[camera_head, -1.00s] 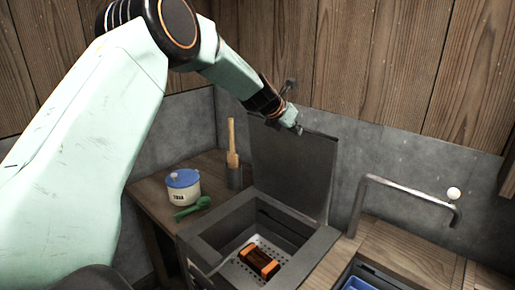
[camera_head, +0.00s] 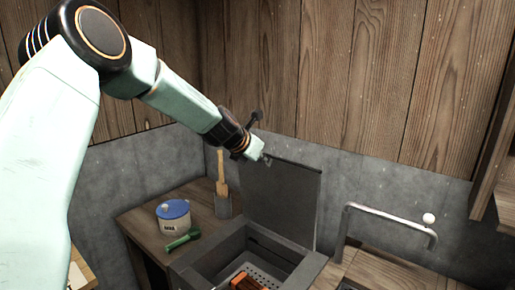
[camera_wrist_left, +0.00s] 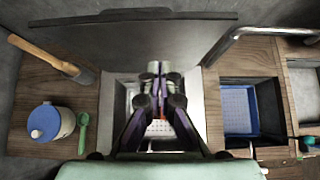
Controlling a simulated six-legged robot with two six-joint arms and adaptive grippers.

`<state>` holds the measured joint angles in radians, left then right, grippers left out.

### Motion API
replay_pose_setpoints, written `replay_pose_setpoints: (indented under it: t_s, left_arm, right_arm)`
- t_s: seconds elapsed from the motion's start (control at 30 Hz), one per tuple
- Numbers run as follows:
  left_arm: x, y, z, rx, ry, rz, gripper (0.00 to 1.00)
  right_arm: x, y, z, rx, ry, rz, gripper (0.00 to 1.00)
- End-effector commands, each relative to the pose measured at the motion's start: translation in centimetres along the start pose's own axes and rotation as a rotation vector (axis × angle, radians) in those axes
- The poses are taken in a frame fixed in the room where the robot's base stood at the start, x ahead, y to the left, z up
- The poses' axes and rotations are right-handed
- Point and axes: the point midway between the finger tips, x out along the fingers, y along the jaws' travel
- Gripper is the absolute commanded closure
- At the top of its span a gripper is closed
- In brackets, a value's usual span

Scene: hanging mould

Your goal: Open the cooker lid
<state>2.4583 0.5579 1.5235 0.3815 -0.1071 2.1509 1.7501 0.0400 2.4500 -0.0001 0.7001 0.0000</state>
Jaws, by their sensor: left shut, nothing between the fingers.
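The cooker (camera_head: 197,263) is a dark grey box with a square well. Its lid (camera_head: 284,200) stands upright, raised at the back of the box; in the left wrist view the lid (camera_wrist_left: 135,42) spans the top behind the well. An orange and dark block (camera_head: 245,281) lies on the perforated floor of the well, partly cut off by the picture edge. My left gripper (camera_head: 265,158) is shut and empty at the top left corner of the lid; whether it touches the lid I cannot tell. In the left wrist view my gripper (camera_wrist_left: 160,70) is over the well. My right gripper is not in view.
A white pot with a blue lid (camera_head: 173,217), a green spoon (camera_head: 182,241) and a wooden-handled spatula (camera_head: 221,176) are on the wooden counter left of the cooker. Walls stand close behind.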

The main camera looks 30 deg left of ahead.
Motion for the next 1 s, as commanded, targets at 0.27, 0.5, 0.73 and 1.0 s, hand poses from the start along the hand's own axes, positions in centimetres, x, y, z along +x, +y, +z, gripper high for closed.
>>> replay_pose_setpoints:
  t_s: [0.27,0.5,0.73,1.0]
  left_arm:
    - [-2.8,0.0,0.3,-0.001,0.0,-0.001,1.0]
    - [-3.9,-0.1,0.0,-0.001,-0.001,-0.001,1.0]
    - [-4.0,-0.2,-0.1,0.0,-0.001,-0.002,1.0]
    - [-3.9,0.2,0.1,0.149,-0.011,0.017,1.0]
  right_arm:
    - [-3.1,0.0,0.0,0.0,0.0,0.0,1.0]
    - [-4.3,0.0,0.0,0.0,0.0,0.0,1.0]
    - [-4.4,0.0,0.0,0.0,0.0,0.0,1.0]
    - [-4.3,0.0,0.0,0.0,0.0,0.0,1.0]
